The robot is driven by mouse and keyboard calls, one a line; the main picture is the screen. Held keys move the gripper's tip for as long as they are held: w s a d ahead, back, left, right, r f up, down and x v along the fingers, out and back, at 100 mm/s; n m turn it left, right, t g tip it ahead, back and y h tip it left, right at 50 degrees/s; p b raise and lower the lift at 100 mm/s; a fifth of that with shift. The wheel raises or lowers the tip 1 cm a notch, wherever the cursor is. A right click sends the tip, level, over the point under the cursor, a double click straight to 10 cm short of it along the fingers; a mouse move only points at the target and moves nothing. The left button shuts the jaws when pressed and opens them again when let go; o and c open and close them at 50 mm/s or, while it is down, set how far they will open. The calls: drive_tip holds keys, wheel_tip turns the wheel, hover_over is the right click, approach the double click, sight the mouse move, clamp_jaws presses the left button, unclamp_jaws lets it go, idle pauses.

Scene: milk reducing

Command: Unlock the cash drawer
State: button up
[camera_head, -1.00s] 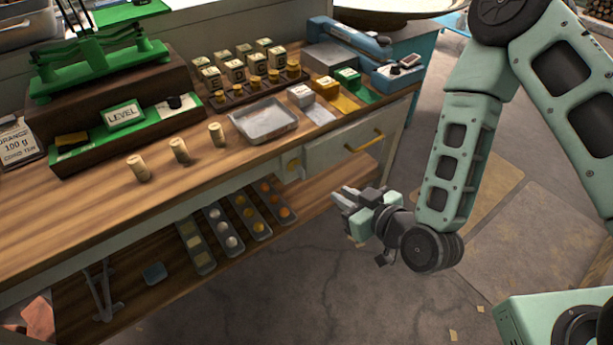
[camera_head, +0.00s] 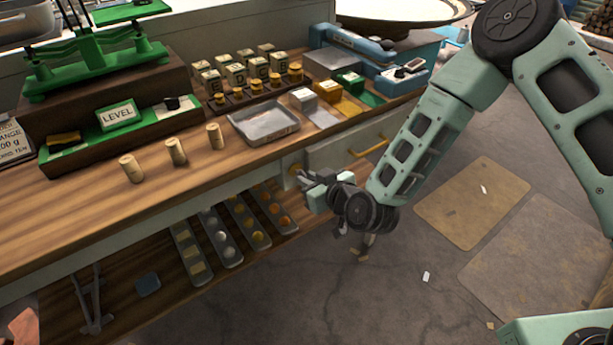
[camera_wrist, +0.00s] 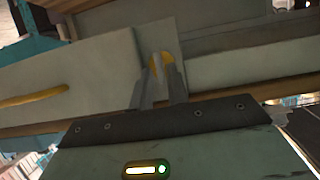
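The cash drawer (camera_head: 345,155) is the pale front with a yellow handle (camera_head: 368,146) under the counter's right end, and it is closed. A round brass lock (camera_head: 296,169) is on the panel to its left. My gripper (camera_head: 308,180) is at this lock, low in front of the counter. In the wrist view, my gripper's fingers (camera_wrist: 160,90) point at the brass lock (camera_wrist: 168,60), with a narrow gap between them. A grey upright part partly covers the lock there. I cannot tell whether the fingers touch it. The drawer handle (camera_wrist: 35,97) shows at left.
The wooden counter (camera_head: 75,210) carries several corks, a metal tray (camera_head: 264,124), labelled blocks and a green balance (camera_head: 95,60). The lower shelf (camera_head: 130,255) below the lock holds several narrow trays. The floor in front is open, with flat mats.

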drive_tip(key=shift+w+a+f, duration=0.3)
drive_tip(key=shift+w+a, duration=0.1)
drive_tip(key=shift+w, duration=0.15)
clamp_jaws()
drive_tip(key=shift+y+b, duration=0.3)
drive_tip(key=m+y+b, duration=0.2)
drive_tip(key=m+b, duration=0.2)
drive_tip(key=m+y+b, duration=0.2)
drive_tip(key=m+b, duration=0.3)
drive_tip(key=d+f+m+g+y+b, duration=0.1)
drive_tip(key=m+y+b, duration=0.2)
drive_tip(key=m+b, duration=0.1)
drive_tip(key=shift+w, duration=0.35)
drive_tip(key=shift+m, duration=0.4)
